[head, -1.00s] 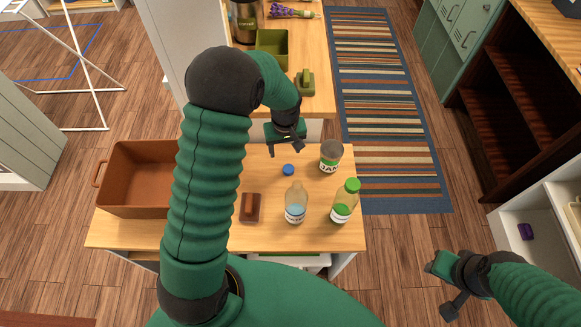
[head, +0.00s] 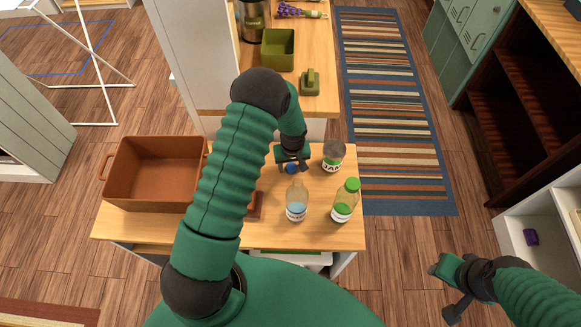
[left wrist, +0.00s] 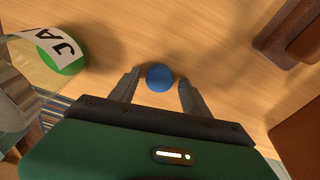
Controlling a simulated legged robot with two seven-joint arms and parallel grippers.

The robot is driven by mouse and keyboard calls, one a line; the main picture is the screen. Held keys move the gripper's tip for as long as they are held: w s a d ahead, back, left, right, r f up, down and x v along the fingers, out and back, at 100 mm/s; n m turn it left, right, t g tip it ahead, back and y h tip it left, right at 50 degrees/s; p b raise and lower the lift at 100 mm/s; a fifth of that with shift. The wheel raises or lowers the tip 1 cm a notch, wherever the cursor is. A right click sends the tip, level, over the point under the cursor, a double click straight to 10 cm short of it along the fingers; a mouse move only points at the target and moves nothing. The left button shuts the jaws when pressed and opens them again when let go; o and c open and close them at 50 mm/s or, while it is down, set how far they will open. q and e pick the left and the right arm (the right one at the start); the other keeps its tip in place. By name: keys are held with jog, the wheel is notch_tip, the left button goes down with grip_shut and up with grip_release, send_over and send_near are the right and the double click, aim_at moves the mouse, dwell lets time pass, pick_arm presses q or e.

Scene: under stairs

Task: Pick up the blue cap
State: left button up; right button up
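The blue cap (head: 292,168) lies on the wooden table. In the left wrist view the blue cap (left wrist: 160,77) sits between the two fingertips, with a gap on each side. My left gripper (head: 293,163) is open and reaches down over the cap; its fingers also show in the left wrist view (left wrist: 158,88). A clear bottle with blue liquid and no cap (head: 296,203) stands just in front of the cap. My right gripper (head: 448,285) is at the lower right, away from the table, with its fingers apart and empty.
A jar (head: 333,156) and a green-capped bottle (head: 345,201) stand right of the cap. A brown bin (head: 152,203) is at the table's left. A brown block (head: 256,207) is partly hidden by my left arm. A counter with green containers (head: 310,84) stands behind.

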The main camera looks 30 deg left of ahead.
aim_at(292, 167)
pick_arm(q)
jog(key=shift+w+d, duration=0.1)
jog(key=shift+d, duration=0.2)
jog(key=c, duration=0.5)
jog(key=shift+c, duration=1.1)
jog(key=shift+a, duration=0.25)
grip_shut()
jog(key=shift+a, duration=0.15)
notch_tip(292, 167, up, 10)
pick_arm(e)
jog(key=shift+d+f, duration=0.2)
jog(key=shift+f, duration=0.1)
jog(key=shift+w, duration=0.1)
